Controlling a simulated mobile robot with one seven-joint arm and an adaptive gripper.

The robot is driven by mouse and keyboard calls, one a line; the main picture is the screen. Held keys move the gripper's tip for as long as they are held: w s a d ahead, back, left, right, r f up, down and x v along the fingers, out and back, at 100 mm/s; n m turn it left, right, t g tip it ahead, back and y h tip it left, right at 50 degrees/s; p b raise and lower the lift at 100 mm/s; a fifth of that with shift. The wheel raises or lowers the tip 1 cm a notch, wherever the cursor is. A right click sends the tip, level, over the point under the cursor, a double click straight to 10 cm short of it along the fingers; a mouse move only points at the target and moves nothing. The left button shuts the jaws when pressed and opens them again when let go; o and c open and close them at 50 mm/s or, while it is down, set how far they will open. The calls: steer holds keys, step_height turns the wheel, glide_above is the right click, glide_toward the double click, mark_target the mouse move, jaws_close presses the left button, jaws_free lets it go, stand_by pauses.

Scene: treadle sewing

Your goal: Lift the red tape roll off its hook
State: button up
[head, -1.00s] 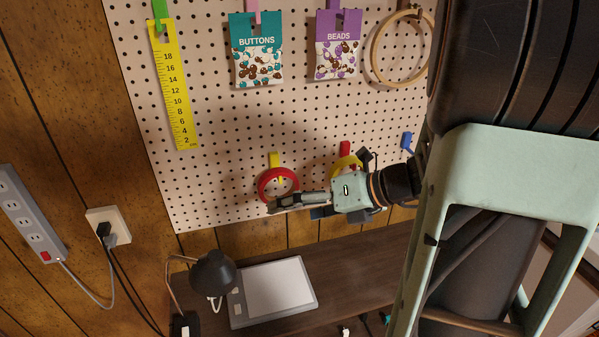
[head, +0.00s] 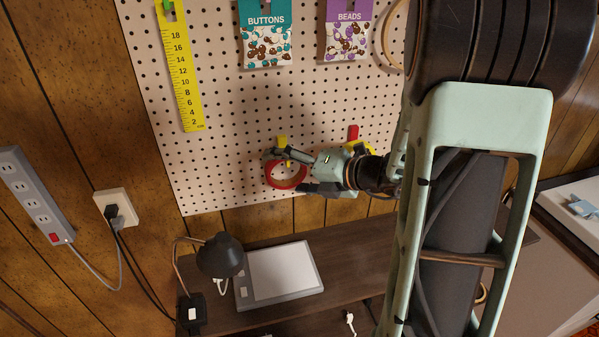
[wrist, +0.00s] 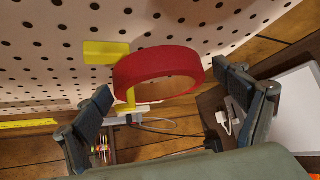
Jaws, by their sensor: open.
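The red tape roll (head: 287,184) hangs on a yellow hook (head: 282,143) low on the pegboard. In the wrist view the red tape roll (wrist: 158,72) sits between my two fingers, toward the board, with the yellow hook (wrist: 106,53) to its left and a yellow piece passing by its lower left side. My gripper (head: 285,172) is open, its fingers spread to either side of the roll in the head view. In the wrist view my gripper (wrist: 172,108) shows a wide gap, and neither finger visibly touches the roll.
A yellow roll (head: 357,148) hangs to the right below a red hook (head: 353,132), partly hidden by my gripper. Below is a dark shelf (head: 335,262) with a black lamp (head: 220,255) and a white-topped panel (head: 280,277). A yellow ruler (head: 181,75) hangs upper left.

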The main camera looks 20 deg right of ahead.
steer(key=shift+w+a+f, duration=0.15)
steer(key=shift+w+a, duration=0.1)
steer(key=shift+c, duration=0.3)
steer(key=c, duration=1.2)
steer(key=shift+r+p, duration=1.15)
steer(key=s, duration=1)
steer(key=shift+p, duration=0.3)
